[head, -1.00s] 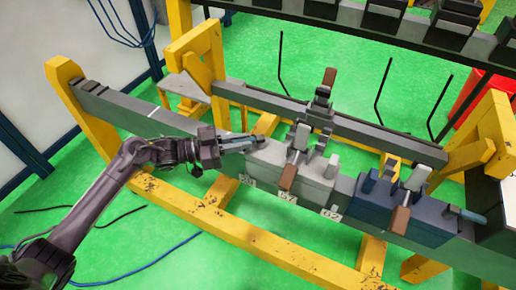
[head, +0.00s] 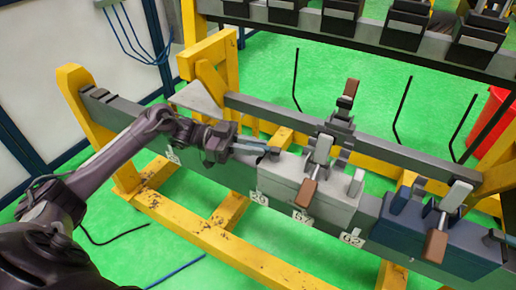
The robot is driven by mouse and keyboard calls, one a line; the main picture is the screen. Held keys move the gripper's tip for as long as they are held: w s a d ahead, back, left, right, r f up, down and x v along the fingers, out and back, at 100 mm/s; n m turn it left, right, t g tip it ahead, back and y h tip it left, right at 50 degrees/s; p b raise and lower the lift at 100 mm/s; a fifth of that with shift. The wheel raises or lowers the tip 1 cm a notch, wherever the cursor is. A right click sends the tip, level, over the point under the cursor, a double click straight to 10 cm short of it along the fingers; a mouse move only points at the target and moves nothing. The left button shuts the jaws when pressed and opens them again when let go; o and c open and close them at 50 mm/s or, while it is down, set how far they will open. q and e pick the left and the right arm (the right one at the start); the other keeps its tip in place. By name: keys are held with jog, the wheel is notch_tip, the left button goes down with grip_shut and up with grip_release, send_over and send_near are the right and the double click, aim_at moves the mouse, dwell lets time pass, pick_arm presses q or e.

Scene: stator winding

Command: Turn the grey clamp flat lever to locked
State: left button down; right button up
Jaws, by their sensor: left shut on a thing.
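The grey clamp (head: 335,196) is a light grey block on the dark beam, with a brown-tipped handle (head: 305,190) on its front and upright grey parts on top. My left gripper (head: 268,149) comes in from the left at the clamp's upper left end. Its fingers are shut on the flat lever there, which they and the small size in view mostly hide. I cannot make out the lever's exact angle. My right gripper is not in view.
A blue clamp (head: 435,245) with its own brown-tipped handle stands to the right on the same beam (head: 120,107). Yellow frame bars (head: 215,238) run below and behind. Thin black rods (head: 402,112) rise at the back. A red bin (head: 494,128) stands far right.

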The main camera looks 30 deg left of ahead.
pick_arm(q)
jog(key=c, duration=1.6)
grip_release()
jog(key=shift+o, duration=1.2)
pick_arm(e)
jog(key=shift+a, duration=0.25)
